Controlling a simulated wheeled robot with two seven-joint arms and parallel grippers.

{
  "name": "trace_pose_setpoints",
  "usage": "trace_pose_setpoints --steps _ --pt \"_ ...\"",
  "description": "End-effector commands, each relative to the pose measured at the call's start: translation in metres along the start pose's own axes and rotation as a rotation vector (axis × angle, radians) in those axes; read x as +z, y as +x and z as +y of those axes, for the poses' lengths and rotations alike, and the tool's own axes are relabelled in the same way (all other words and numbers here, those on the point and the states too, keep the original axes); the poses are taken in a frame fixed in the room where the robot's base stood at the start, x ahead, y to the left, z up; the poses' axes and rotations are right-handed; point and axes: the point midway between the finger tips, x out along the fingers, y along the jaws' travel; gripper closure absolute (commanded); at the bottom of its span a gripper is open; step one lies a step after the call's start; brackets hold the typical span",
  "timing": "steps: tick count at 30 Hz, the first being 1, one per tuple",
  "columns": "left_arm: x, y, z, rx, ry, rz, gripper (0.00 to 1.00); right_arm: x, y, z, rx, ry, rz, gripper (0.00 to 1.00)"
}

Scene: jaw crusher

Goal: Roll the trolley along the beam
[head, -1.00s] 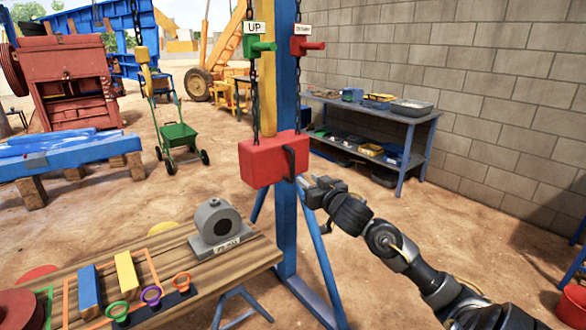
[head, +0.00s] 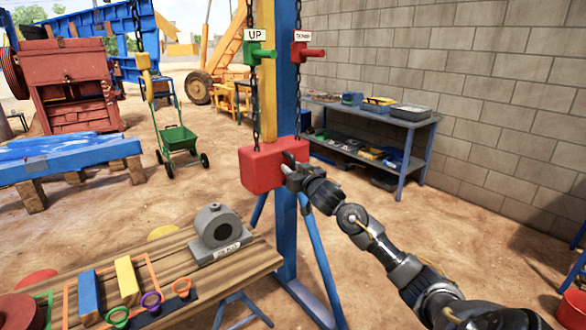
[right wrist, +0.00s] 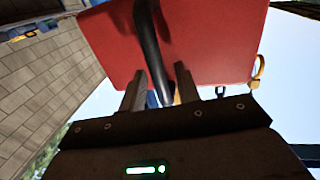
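A red block (head: 270,166) hangs on two dark chains (head: 254,100) in front of the blue post (head: 285,215). It has a dark bar handle on its right side, which also shows in the right wrist view (right wrist: 150,45). My right gripper (head: 290,166) is at this handle in the head view. In the right wrist view its two fingers (right wrist: 160,88) stand apart on either side of the handle, with gaps visible, so it looks open. The red block (right wrist: 215,40) fills the upper middle there. No beam shows clearly. My left gripper is out of view.
A wooden bench (head: 185,265) with a grey bearing housing (head: 219,230) stands front left. A blue shelf (head: 375,125) stands by the wall. A green cart (head: 180,140) stands behind.

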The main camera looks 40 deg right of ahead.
Motion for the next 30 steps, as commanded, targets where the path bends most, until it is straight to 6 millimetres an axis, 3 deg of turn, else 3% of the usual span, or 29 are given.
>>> trace_pose_setpoints --steps 10,18,30 --pt "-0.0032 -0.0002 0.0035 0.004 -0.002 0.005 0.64 0.0005 0.0041 -0.0004 -0.001 -0.001 0.0 0.68" --pt "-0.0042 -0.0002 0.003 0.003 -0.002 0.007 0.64 0.0005 0.0039 -0.0002 -0.001 -0.001 0.0 1.0" --pt "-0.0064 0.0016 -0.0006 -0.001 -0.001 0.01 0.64 0.001 0.0073 -0.0063 0.002 0.0 0.0 1.0"
